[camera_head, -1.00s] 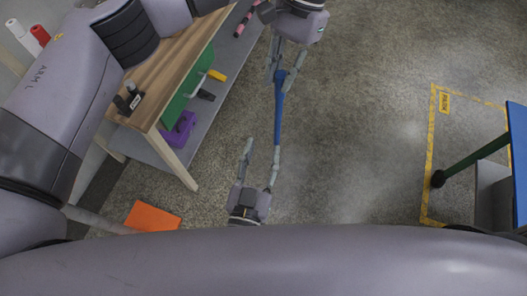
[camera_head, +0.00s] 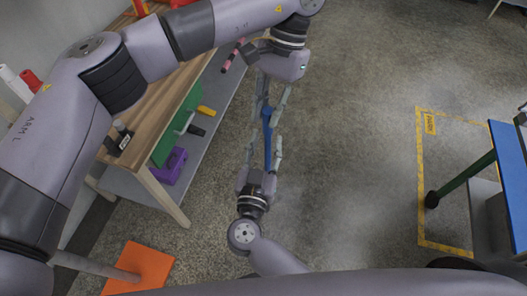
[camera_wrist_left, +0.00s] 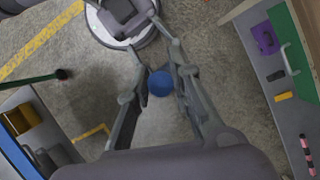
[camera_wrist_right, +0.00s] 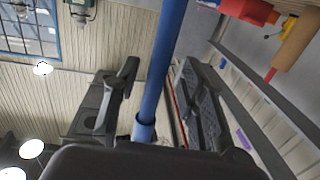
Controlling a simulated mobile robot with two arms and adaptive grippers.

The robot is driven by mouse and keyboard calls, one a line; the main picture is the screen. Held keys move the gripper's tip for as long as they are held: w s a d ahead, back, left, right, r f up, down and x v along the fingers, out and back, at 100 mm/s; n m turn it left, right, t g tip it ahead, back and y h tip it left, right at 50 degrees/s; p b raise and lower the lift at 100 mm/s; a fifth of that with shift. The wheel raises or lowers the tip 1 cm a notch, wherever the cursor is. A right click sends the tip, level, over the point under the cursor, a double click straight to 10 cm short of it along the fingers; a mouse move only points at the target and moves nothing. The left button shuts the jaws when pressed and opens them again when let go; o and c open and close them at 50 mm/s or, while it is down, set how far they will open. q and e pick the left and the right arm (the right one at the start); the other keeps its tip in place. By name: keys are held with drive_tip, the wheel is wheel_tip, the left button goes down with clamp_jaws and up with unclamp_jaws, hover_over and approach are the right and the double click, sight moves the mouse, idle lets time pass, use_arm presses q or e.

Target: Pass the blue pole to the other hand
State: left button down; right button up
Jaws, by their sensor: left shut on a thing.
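The blue pole (camera_head: 267,143) hangs between my two grippers in the head view. My left gripper (camera_head: 266,108) is shut on its upper part, fingers pointing down. The left wrist view shows the pole's round blue end (camera_wrist_left: 160,83) between the fingers. My right gripper (camera_head: 264,150) is below, fingers pointing up. It is open, with one finger on each side of the pole's lower part. In the right wrist view the pole (camera_wrist_right: 165,55) runs between the spread fingers, and a gap shows on the left side; its lower end is near the palm.
A wooden workbench (camera_head: 150,100) with a grey lower shelf stands at the left, holding a purple bin (camera_head: 168,166). An orange panel (camera_head: 140,268) lies at the lower left. A blue-topped table (camera_head: 510,160) stands at the right. The floor between is clear.

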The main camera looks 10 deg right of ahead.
drive_tip(key=shift+c, duration=0.2)
clamp_jaws()
idle(0.3)
use_arm(q)
drive_tip(key=shift+d, duration=0.1)
use_arm(e)
drive_tip(key=shift+a, duration=0.1)
use_arm(q)
drive_tip(key=c, duration=1.4)
unclamp_jaws()
drive_tip(key=shift+o, duration=0.2)
